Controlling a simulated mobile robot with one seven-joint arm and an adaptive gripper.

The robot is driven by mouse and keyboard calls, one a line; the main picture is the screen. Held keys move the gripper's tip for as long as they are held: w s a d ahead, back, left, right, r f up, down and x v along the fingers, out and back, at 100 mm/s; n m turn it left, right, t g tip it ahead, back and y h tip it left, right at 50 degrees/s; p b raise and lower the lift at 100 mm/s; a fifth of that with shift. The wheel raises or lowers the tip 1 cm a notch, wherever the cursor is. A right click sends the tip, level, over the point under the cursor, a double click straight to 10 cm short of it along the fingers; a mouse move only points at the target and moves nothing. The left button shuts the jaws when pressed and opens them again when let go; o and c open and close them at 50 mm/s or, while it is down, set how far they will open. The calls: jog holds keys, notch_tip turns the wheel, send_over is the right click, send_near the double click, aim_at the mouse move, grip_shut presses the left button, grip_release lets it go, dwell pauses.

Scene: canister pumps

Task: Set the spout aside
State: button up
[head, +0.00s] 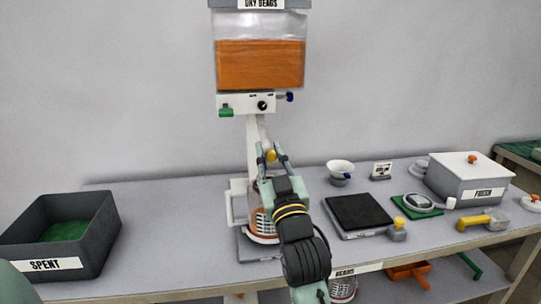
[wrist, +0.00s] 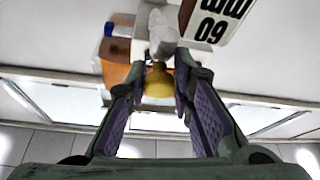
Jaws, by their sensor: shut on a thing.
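My gripper (head: 272,156) is raised below the dispenser, in front of its white stand. Its two fingers (wrist: 160,74) are shut on a small piece with a yellow knob (wrist: 158,82) and a pale grey-white body (wrist: 163,40), which I take to be the spout. The yellow part also shows between the fingertips in the head view (head: 271,155). The fingers hide part of the spout, and I cannot tell whether it touches the stand behind it.
The dispenser (head: 260,62) holds orange-brown contents. A dark bin marked SPENT (head: 95,245) stands left, with clear table between.

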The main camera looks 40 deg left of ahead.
grip_shut()
jog(key=shift+w+d, duration=0.1)
